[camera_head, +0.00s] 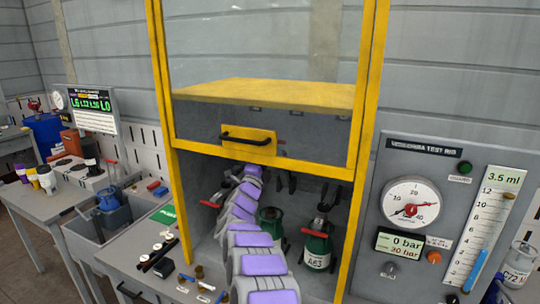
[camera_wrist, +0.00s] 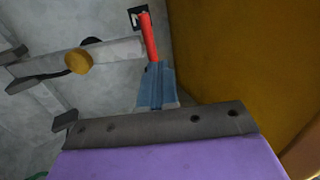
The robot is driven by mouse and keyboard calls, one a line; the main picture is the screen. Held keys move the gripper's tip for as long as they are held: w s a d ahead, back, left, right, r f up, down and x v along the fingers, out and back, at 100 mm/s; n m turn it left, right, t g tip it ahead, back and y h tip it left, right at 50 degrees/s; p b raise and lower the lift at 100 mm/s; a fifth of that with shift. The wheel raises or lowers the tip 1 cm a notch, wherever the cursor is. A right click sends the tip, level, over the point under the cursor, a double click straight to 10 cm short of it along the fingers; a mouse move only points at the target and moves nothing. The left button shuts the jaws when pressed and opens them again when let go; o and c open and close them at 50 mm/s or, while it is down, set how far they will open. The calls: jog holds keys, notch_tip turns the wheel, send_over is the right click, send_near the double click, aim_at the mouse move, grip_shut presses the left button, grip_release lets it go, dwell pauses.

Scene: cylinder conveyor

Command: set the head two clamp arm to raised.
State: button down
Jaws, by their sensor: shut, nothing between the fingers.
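My gripper (camera_wrist: 154,66) shows in the wrist view as blue-grey fingers, shut and empty. A red handle (camera_wrist: 148,36) lies just beyond the fingertips; I cannot tell whether they touch. A grey bar with a brass knob (camera_wrist: 78,61) extends left of the handle. I cannot tell which part is the head two clamp arm. In the head view, my purple and grey arm reaches into the yellow-framed cabinet, and my fingers are hidden. Red handles show left of my arm (camera_head: 210,204) and right of it (camera_head: 314,232). Dark clamp parts (camera_head: 322,205) stand above the right green cylinder (camera_head: 317,252).
A raised clear guard in a yellow frame (camera_head: 369,90) stands over the bay. A second green cylinder (camera_head: 270,218) is beside my arm. A gauge panel (camera_head: 411,203) is at right, and a bench with small parts (camera_head: 150,250) at left. A yellow-brown surface (camera_wrist: 235,60) is close at right.

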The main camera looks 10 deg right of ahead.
jog(key=s+a+f+n+g+y, duration=0.1)
jog(key=s+a+n+y, duration=0.4)
jog(key=a+n+y, duration=0.15)
jog(key=s+a+f+n+y, duration=0.1)
jog(key=s+a+n+y, duration=0.4)
jog(key=a+y, duration=0.25)
jog(key=s+a+f+n+g+y, duration=0.2)
jog(key=s+n+g, duration=0.15)
jog(key=s, duration=0.35)
jog(key=s+a+f+n+g+y, duration=0.1)
jog(key=s+a+n+g+y, duration=0.1)
jog(key=s+n+g, duration=0.3)
jog(key=s+d+f+n+g+h, duration=0.1)
jog(key=s+d+f+g, duration=0.2)
jog(key=s, duration=1.2)
jog(key=s+d+f+n+g+h, duration=0.2)
jog(key=s+d+f+g, duration=0.2)
jog(key=s, duration=1.2)
jog(key=s+d+f+n+g+h, duration=0.1)
jog(key=s+d, duration=0.6)
jog(key=s, duration=0.9)
notch_tip(320, 180, down, 2)
jog(key=n+g, duration=0.1)
jog(key=g, duration=0.2)
jog(key=shift+f+p, duration=0.15)
jog(key=shift+p, duration=0.25)
